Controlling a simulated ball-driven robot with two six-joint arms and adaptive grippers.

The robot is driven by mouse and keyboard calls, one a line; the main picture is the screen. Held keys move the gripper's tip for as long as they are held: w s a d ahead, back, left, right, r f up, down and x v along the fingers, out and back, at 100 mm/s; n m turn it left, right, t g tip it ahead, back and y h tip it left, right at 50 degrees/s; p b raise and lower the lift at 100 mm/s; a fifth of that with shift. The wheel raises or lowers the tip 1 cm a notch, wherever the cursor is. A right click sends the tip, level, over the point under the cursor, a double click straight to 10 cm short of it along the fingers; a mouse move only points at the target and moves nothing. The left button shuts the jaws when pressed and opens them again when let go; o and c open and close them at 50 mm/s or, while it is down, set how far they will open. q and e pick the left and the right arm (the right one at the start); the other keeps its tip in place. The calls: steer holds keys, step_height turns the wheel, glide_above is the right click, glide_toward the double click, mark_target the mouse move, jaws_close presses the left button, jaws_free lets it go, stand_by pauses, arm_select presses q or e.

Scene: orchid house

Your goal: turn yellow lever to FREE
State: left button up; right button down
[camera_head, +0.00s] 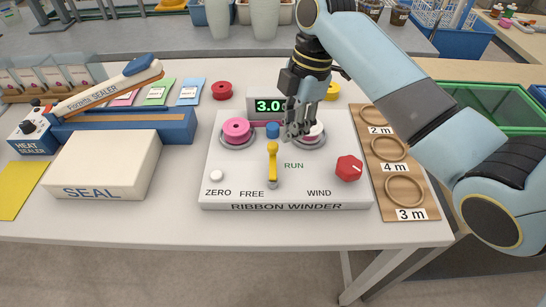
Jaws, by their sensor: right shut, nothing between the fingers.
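The ribbon winder (222,176) is a white box on the bench, with FREE, RUN and WIND printed on its top. Its yellow lever (272,162) stands in the middle, pointing away from the front edge, between the FREE label on the left and the RUN label on the right. My right gripper (293,134) is shut and empty. It is above and behind the lever on its right, in front of the right spool, which it partly hides. It looks apart from the lever. My left gripper is not in view.
The display (268,106) stands behind. A heat sealer (120,128) and SEAL box (104,163) are left; a ring board (395,172) is right.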

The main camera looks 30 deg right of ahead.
mark_target(273, 165)
steer(key=shift+f, duration=0.1)
steer(key=shift+f+b, duration=1.1)
steer(key=shift+f, duration=1.35)
steer(key=shift+w, duration=0.1)
